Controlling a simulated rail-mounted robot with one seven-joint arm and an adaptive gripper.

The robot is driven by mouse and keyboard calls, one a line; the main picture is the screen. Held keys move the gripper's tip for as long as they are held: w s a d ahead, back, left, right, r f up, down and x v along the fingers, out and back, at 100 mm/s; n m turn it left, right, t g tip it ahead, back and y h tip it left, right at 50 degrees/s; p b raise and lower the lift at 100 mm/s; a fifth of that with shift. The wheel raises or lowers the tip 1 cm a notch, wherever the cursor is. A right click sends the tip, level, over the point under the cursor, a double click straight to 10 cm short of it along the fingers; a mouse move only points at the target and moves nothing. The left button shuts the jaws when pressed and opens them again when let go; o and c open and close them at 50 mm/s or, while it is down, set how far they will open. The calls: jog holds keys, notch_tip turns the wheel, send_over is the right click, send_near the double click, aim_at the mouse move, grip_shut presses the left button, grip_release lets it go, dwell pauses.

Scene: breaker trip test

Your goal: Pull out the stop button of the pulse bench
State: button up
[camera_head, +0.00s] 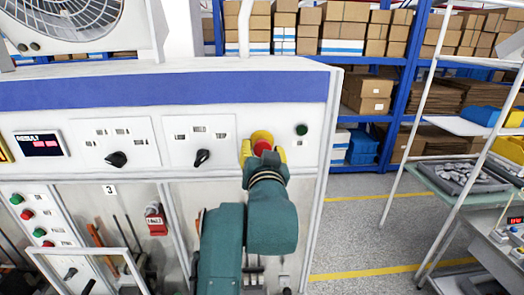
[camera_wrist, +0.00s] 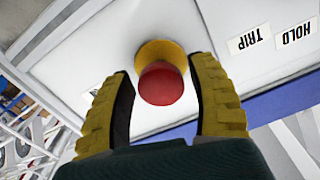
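The stop button, a red mushroom head on a yellow collar, is on the white upper panel of the pulse bench (camera_head: 178,90). In the head view the red head (camera_head: 262,138) shows just above and between my yellow fingers. In the wrist view the stop button (camera_wrist: 161,84) sits between the two fingers. My gripper (camera_head: 262,157) is in front of the panel. The wrist view shows my gripper (camera_wrist: 162,68) open, one finger on each side of the button, with visible gaps to the red head. Whether the button is pushed in or out I cannot tell.
A green button (camera_head: 302,130) is right of the stop button. Black selector knobs (camera_head: 202,157) (camera_head: 116,159) and a lit result display (camera_head: 38,144) are to the left. A red tag or lock (camera_head: 156,220) hangs below. The floor (camera_head: 365,230) at right is clear before the racks.

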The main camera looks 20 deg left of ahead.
jog(key=shift+o, duration=0.6)
jog(key=v, duration=1.2)
